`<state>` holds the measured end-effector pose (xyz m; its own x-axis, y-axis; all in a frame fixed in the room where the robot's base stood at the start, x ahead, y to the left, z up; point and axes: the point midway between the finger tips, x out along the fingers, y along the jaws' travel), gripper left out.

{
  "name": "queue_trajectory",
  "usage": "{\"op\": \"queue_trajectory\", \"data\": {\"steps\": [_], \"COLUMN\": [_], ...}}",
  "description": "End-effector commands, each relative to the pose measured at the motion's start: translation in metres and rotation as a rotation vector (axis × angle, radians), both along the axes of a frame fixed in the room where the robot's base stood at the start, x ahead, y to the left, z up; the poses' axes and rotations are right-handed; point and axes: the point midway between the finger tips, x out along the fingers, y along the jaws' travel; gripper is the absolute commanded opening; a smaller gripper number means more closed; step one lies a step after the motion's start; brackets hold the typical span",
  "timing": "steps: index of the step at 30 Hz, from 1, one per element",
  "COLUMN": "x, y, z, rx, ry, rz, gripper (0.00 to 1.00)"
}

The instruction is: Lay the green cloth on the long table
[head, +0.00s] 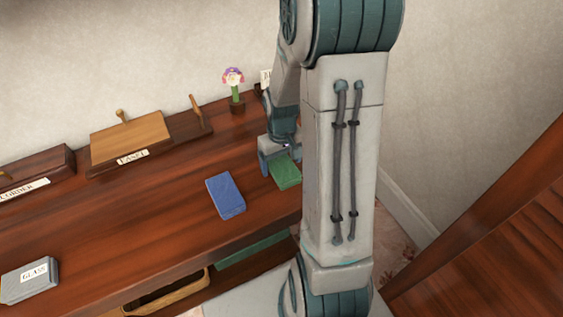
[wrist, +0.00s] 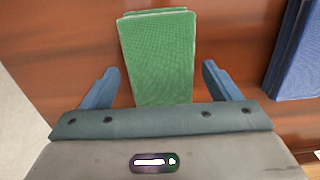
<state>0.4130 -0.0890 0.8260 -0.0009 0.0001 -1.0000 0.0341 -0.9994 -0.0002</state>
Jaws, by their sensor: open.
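The green cloth (head: 285,172) is a folded flat block lying on the long wooden table (head: 150,218), near its right end. It also shows in the wrist view (wrist: 158,55), between and ahead of my fingers. My gripper (head: 276,158) is low over the table at the cloth's far left side in the head view. In the wrist view my gripper (wrist: 160,82) has its two fingers apart, one on each side of the cloth, with gaps between. I cannot tell whether the fingers touch the table. My arm hides part of the table's right end.
A blue folded cloth (head: 225,195) lies left of the green one. A grey GLASS block (head: 30,280) is at front left. A basket (head: 165,298) sits below.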

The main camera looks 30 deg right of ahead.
Motion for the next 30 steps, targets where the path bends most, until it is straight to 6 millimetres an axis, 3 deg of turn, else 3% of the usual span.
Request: {"op": "queue_trajectory", "data": {"steps": [12,20,25,30], "x": [0.001,-0.001,-0.017,-0.053], "y": [0.000,0.001,0.021,0.053], "z": [0.085,0.111,0.133,0.160], "rx": [-0.001,-0.002,-0.017,-0.029], "ry": [-0.006,-0.006,-0.046,-0.125], "rz": [0.000,0.000,-0.003,-0.019], "gripper": [0.83,0.83,0.83,0.83]}}
